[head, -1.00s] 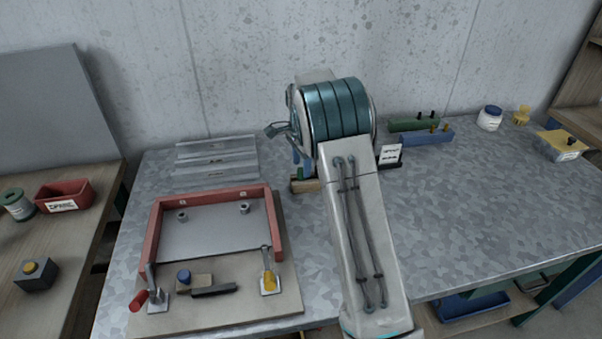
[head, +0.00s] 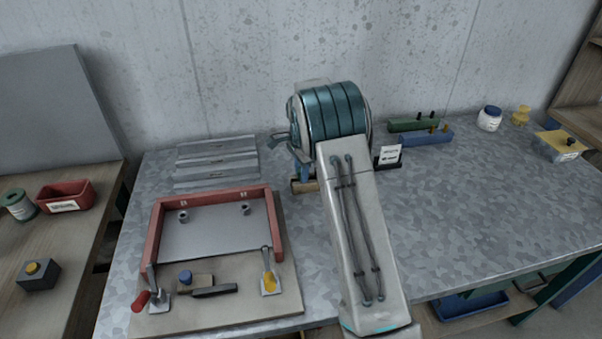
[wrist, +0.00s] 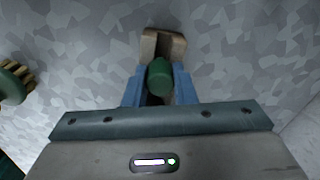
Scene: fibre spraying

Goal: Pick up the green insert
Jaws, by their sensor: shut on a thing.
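The green insert is a wooden block with a round green knob. In the wrist view its green knob (wrist: 159,77) sits between my blue fingers, and the wooden block (wrist: 163,44) shows beyond it. My gripper (wrist: 159,88) is shut on the knob. In the head view my gripper (head: 299,165) points down at the bench, right of the red-framed fixture. Part of the wooden block (head: 305,186) shows beneath it, and the knob is hidden there. I cannot tell whether the block touches the bench.
A label stand (head: 389,156), a green bar (head: 414,125) and a blue bar (head: 427,137) stand right. The right bench is mostly clear.

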